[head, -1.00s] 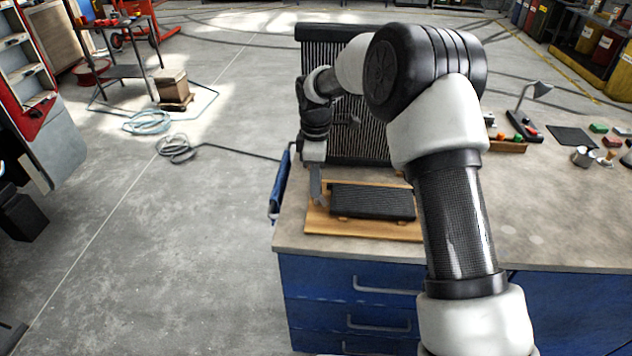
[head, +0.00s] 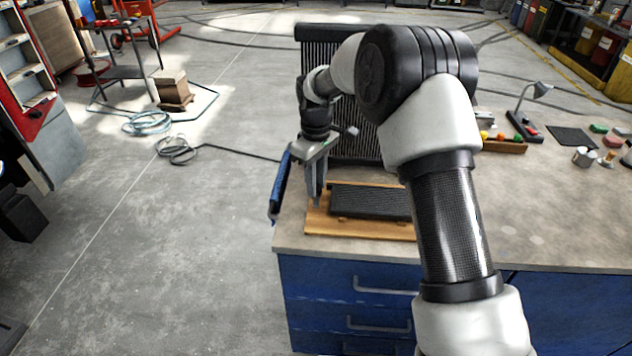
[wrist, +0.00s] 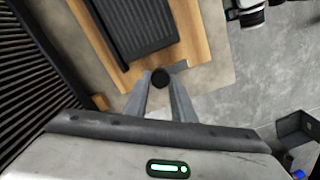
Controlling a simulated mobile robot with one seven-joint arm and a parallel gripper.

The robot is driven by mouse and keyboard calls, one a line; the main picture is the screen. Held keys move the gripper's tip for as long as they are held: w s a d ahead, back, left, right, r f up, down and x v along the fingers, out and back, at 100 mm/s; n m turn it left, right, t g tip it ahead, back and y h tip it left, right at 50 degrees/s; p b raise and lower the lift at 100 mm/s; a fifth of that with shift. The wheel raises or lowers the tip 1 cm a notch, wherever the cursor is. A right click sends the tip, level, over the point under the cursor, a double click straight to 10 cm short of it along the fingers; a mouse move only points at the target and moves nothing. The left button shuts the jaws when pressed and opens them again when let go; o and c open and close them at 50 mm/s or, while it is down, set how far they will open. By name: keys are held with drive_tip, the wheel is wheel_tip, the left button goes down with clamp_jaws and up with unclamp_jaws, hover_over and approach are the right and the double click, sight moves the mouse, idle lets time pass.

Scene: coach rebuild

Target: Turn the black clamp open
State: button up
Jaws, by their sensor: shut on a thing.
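The black clamp (wrist: 160,77) shows in the wrist view as a small round black end between my fingertips, at the near edge of the wooden board. My gripper (wrist: 160,82) is shut on it, one finger on each side. In the head view my gripper (head: 317,203) points down at the left end of the board (head: 350,229). The clamp cannot be made out there. How far it is turned cannot be told.
A black ribbed block (head: 370,203) lies on the board, right of my gripper. A tall black finned panel (head: 352,140) stands behind. A blue object (head: 280,186) hangs at the bench's left edge. The benchtop (head: 540,215) is clear at the front right.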

drive_tip(key=shift+r, duration=0.1)
drive_tip(key=o, duration=1.1)
drive_tip(key=shift+c, duration=0.2)
wheel_tip(320, 180, up, 17)
drive_tip(key=shift+r+p, duration=0.15)
drive_tip(key=shift+p, duration=0.25)
drive_tip(key=shift+r, duration=0.1)
